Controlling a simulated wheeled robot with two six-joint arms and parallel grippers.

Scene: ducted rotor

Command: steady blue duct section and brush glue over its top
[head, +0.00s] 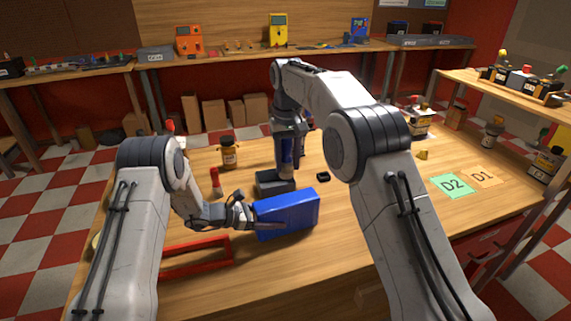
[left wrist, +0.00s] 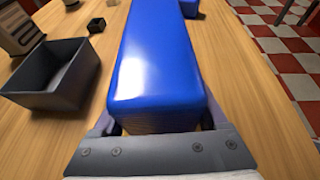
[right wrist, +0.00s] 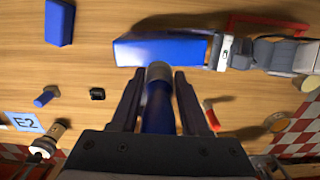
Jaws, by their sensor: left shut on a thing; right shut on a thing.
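The blue duct section (head: 287,214) lies on the table's front middle. It fills the middle of the left wrist view (left wrist: 158,65) and shows in the right wrist view (right wrist: 165,50). My left gripper (head: 250,215) is shut on its left end, with a finger at each side in the left wrist view (left wrist: 160,125). My right gripper (head: 287,165) points down behind the duct section, shut on a blue-handled tool with a grey collar (right wrist: 158,110), seemingly the brush. The collar overlaps the duct's edge in the right wrist view. The tool's tip is hidden, so contact is unclear.
A dark open bin (head: 275,183) stands just behind the duct section. A brown jar (head: 229,155) and a red-capped item (head: 215,181) stand at the back left. A red frame (head: 195,258) lies front left.

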